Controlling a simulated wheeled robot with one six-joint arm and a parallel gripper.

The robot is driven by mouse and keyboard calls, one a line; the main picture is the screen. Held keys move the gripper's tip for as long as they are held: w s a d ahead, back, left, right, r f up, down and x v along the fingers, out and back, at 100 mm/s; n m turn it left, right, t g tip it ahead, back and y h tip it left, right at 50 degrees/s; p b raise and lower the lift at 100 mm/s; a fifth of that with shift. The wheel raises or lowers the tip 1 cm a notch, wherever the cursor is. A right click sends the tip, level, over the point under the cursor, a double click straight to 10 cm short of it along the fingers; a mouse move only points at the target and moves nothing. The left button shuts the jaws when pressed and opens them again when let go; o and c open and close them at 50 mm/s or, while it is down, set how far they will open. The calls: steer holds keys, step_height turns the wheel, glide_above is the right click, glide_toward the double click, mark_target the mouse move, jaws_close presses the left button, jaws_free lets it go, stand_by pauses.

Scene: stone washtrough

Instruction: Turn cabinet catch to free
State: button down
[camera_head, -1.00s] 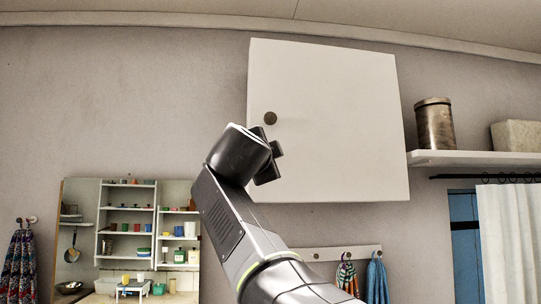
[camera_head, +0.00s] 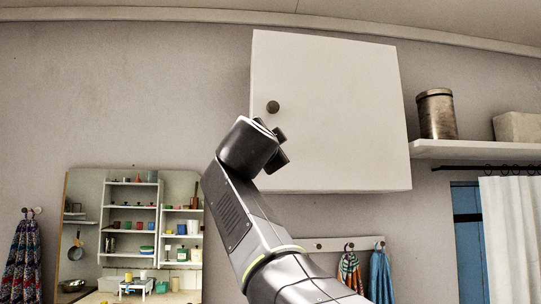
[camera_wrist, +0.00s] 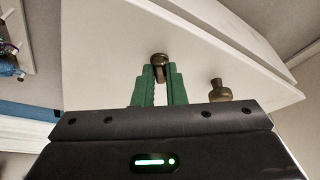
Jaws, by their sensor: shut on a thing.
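The white wall cabinet (camera_head: 340,120) hangs closed in the head view. Its round brown knob (camera_head: 272,107) is near the door's left edge, above my gripper (camera_head: 281,144). In the wrist view, the green fingers of my gripper (camera_wrist: 160,73) are shut on a small brown metal catch (camera_wrist: 159,60) on the white cabinet face (camera_wrist: 110,55). The knob (camera_wrist: 219,92) shows to the right of the fingers, apart from them. In the head view the catch is hidden behind my gripper. How far the catch is turned is hard to tell.
A shelf (camera_head: 475,151) with a metal canister (camera_head: 436,114) is right of the cabinet. A hook rail (camera_head: 320,244) with cloths is below. A mirror or opening showing shelves (camera_head: 130,215) is at lower left. The wall left of the cabinet is bare.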

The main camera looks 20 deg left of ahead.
steer(key=shift+w+d+n+y+b, duration=0.15)
steer(key=shift+n+y, duration=1)
steer(key=shift+n, duration=1.3)
steer(key=shift+s+d+n+y+b, duration=0.1)
steer(key=shift+n+y, duration=1.1)
steer(key=shift+n, duration=1.3)
steer(key=shift+w+d+n+y+b, duration=0.15)
steer(key=shift+n+y, duration=1)
steer(key=shift+n, duration=1.3)
steer(key=shift+n+g+y, duration=0.4)
steer(key=shift+n, duration=0.1)
steer(key=c, duration=1.5)
jaws_free()
steer(key=shift+f, duration=0.1)
steer(key=b+v, duration=0.6)
steer(key=v, duration=0.8)
